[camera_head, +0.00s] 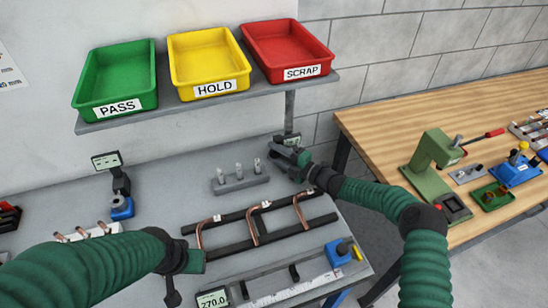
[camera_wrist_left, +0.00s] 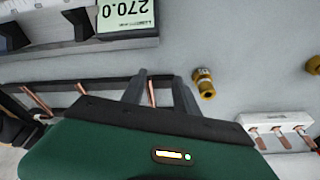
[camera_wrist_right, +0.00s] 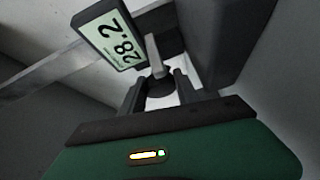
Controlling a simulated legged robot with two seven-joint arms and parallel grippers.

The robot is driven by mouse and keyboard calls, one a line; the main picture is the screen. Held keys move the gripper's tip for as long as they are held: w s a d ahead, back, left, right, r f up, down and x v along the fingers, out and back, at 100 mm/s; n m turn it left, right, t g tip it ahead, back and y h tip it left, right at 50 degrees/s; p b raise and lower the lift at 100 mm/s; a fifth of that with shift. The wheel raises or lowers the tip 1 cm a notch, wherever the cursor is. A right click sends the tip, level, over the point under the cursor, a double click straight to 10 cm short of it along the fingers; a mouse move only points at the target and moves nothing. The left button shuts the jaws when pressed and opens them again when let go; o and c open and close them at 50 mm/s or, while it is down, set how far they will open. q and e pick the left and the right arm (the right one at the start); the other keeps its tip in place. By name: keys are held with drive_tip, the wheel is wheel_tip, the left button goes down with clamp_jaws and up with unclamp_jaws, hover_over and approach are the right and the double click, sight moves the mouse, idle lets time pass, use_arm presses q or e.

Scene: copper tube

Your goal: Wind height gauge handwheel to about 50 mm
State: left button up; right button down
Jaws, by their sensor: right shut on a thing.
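The height gauge (camera_wrist_right: 155,22) has a tilted display (camera_wrist_right: 112,38) reading 28.2 in the right wrist view. In the head view, the gauge's display (camera_head: 288,140) stands at the back of the bench, partly hidden by my right arm. My right gripper (camera_wrist_right: 160,88) is shut on the dark handwheel (camera_wrist_right: 158,86) below the display, a finger on each side. In the head view, that gripper (camera_head: 284,160) is at the gauge. My left gripper (camera_wrist_left: 160,88) is open and empty above the bench, with its fingers (camera_head: 171,288) pointing down, away from the gauge.
A black rack (camera_head: 262,243) with bent copper tubes lies mid-bench. A pin block (camera_head: 240,182) stands left of the gauge. A measuring rule (camera_head: 292,288) with a 270.0 display (camera_head: 212,300) lies in front. Green, yellow and red bins (camera_head: 290,50) sit on the shelf above.

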use_arm(q)
drive_tip(key=shift+f, duration=0.35)
use_arm(e)
drive_tip(key=shift+s+d+f, duration=0.1)
drive_tip(key=shift+f, duration=0.4)
drive_tip(key=c, duration=1.2)
unclamp_jaws()
use_arm(q)
drive_tip(key=shift+d, duration=0.1)
use_arm(e)
drive_tip(key=shift+s+r, duration=0.1)
use_arm(q)
drive_tip(key=shift+s+r, duration=0.1)
use_arm(e)
drive_tip(key=shift+r, duration=0.1)
